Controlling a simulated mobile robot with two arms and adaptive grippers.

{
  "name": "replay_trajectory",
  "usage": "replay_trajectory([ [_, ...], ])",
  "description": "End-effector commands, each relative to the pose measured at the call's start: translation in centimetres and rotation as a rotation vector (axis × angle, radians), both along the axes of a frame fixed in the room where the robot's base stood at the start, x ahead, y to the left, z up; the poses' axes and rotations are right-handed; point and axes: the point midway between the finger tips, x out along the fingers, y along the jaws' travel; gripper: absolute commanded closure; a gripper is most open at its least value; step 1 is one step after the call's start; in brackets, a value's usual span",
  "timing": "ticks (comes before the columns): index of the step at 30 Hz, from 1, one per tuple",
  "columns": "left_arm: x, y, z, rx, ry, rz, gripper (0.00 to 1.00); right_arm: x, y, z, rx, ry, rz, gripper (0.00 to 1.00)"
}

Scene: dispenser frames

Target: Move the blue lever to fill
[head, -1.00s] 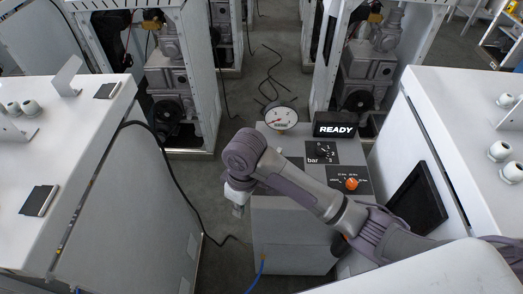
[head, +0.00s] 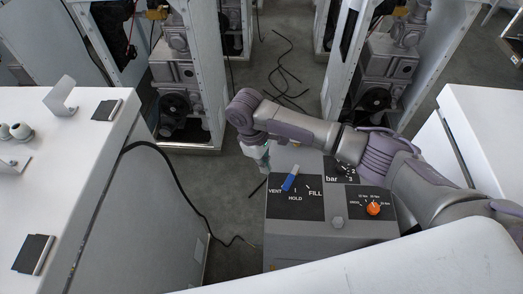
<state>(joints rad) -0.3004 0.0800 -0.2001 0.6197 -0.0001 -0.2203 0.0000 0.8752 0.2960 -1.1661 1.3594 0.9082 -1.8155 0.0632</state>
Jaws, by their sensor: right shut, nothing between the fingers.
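The blue lever (head: 290,178) stands on a black plate (head: 309,208) on top of the grey dispenser box (head: 330,245). The plate is labelled VENT at the left, HOLD at the bottom and FILL at the right. The lever leans up and slightly right in the picture, nearer VENT than FILL; I cannot tell its exact setting. My right gripper (head: 264,166) is shut and empty, pointing down just left of the lever, apart from it as far as I can tell. My right forearm crosses behind the plate and covers the box's back part. My left gripper is not in view.
An orange knob (head: 373,208) and a small grey button (head: 337,222) sit right of the lever plate. A black bar selector (head: 342,168) is partly under my arm. White cabinets stand on both sides. A black cable (head: 176,170) hangs at the left.

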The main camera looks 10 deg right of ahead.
Motion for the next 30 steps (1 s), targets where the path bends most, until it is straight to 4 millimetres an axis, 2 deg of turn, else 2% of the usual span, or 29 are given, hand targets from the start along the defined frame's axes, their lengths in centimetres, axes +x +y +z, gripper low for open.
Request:
replay_trajectory([
  [3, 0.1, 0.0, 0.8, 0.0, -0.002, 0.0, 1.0, -0.5, -0.5, -2.2, -0.002, 0.004, -0.001, 1.0],
  [6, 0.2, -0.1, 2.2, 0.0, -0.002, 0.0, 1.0, -1.5, -1.9, -1.8, -0.002, 0.001, 0.0, 1.0],
  [13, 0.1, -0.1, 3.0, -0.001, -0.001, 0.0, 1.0, -2.9, -3.3, -2.1, 0.001, -0.001, 0.0, 1.0],
  [25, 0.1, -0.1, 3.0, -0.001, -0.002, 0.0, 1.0, -2.9, -3.5, -2.2, 0.001, 0.0, 0.001, 1.0],
  [30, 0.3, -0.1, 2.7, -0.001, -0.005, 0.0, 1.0, -2.4, -3.9, -2.3, 0.0, -0.001, 0.009, 1.0],
])
